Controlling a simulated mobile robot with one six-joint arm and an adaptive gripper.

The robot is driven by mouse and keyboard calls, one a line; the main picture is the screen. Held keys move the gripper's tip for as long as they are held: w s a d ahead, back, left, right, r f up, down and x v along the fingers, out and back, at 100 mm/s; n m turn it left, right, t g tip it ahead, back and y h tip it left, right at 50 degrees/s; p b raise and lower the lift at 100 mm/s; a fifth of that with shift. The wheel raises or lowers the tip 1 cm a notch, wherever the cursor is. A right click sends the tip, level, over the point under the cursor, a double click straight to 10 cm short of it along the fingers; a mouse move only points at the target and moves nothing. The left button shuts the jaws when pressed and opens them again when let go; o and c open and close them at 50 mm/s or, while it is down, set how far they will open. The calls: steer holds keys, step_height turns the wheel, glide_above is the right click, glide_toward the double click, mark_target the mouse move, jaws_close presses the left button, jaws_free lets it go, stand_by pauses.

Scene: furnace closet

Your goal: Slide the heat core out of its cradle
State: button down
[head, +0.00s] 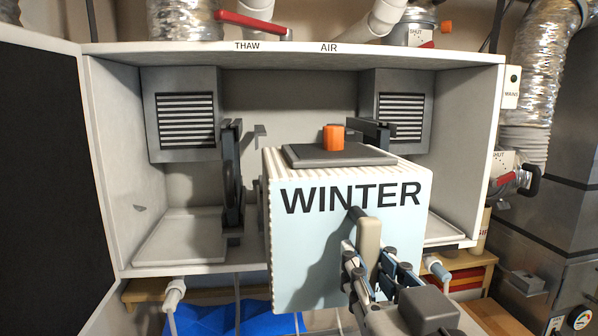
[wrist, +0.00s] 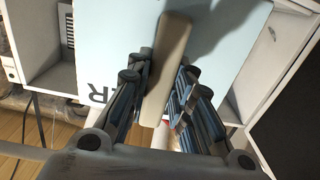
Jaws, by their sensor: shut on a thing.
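The heat core (head: 300,255) is a pale blue box marked WINTER, with ribbed white edges and a dark top plate bearing an orange block (head: 334,138). Its front stands forward of the cabinet opening and covers part of the cabinet's front edge. My gripper (head: 367,258) is shut on the beige upright handle (head: 369,240) on the core's front. The wrist view shows the handle (wrist: 165,70) between both fingers, against the pale blue face (wrist: 105,40). Dark cradle parts (head: 232,175) show left of the core and behind it; how much core still rests in the cradle is hidden.
The open white cabinet (head: 300,48) has louvred vents (head: 187,121) at both sides. Its open door (head: 40,150) stands at left. A red lever (head: 250,24) and ducts are above. White pipe ends (head: 174,292) and a wooden shelf with a blue object (head: 210,322) lie below.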

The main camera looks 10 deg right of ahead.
mark_target(372, 246)
steer(key=shift+r, duration=0.3)
steer(key=shift+r+p, duration=1.4)
steer(key=shift+p, duration=0.1)
steer(key=shift+f, duration=0.1)
